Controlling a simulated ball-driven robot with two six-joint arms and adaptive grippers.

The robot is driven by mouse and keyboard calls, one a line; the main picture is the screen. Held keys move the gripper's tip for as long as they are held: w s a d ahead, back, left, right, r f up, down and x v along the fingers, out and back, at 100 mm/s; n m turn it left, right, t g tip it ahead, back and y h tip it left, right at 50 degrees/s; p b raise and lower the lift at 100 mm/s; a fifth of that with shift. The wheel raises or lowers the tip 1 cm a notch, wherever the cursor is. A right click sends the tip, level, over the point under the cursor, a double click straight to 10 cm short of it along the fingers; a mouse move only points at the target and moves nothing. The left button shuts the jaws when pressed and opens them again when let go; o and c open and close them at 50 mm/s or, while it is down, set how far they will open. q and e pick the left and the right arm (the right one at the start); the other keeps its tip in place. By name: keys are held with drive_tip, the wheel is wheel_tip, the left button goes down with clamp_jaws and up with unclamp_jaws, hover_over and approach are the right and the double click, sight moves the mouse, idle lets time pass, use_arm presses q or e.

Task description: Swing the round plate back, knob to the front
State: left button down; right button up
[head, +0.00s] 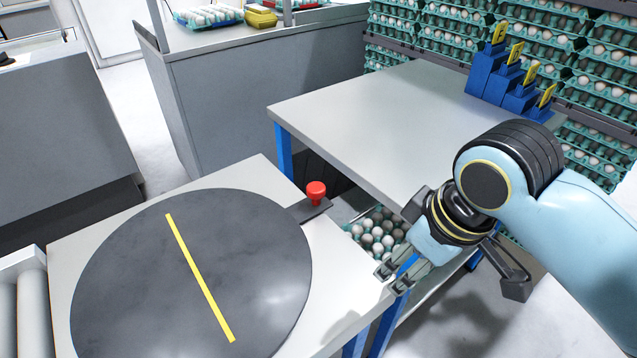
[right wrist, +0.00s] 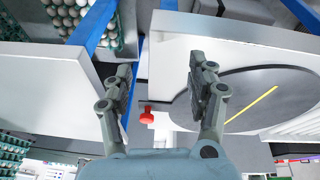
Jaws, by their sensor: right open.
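The round plate (head: 135,275) is dark grey with a yellow stripe (head: 199,277) across it and lies on a pale table. A red knob (head: 316,191) stands on a short arm at the plate's far right edge. In the right wrist view the plate (right wrist: 230,88) is at the right and the red knob (right wrist: 147,115) is near the middle, seen between and beyond the fingers. My right gripper (head: 391,281) is open and empty, to the right of the plate and nearer than the knob, apart from both. My left gripper is not in view.
A grey table (head: 370,120) with blue legs stands beyond the knob, bearing blue stepped blocks (head: 502,84) with yellow tags. An egg tray (head: 378,232) sits below, beside my right gripper. Stacked egg trays (head: 430,40) fill the back right. Rollers (head: 22,300) are at the left.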

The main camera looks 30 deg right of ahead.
drive_tip(key=w+r+n+y, duration=0.2)
drive_tip(key=w+n, duration=0.3)
drive_tip(key=w, duration=0.7)
drive_tip(key=n+y, duration=0.1)
drive_tip(key=n, duration=0.2)
approach(317, 187)
drive_tip(key=b+x, duration=0.1)
drive_tip(key=x, duration=0.8)
drive_tip(key=shift+b, duration=0.3)
drive_tip(key=shift+c, duration=0.4)
clamp_jaws()
drive_tip(key=shift+g, duration=0.3)
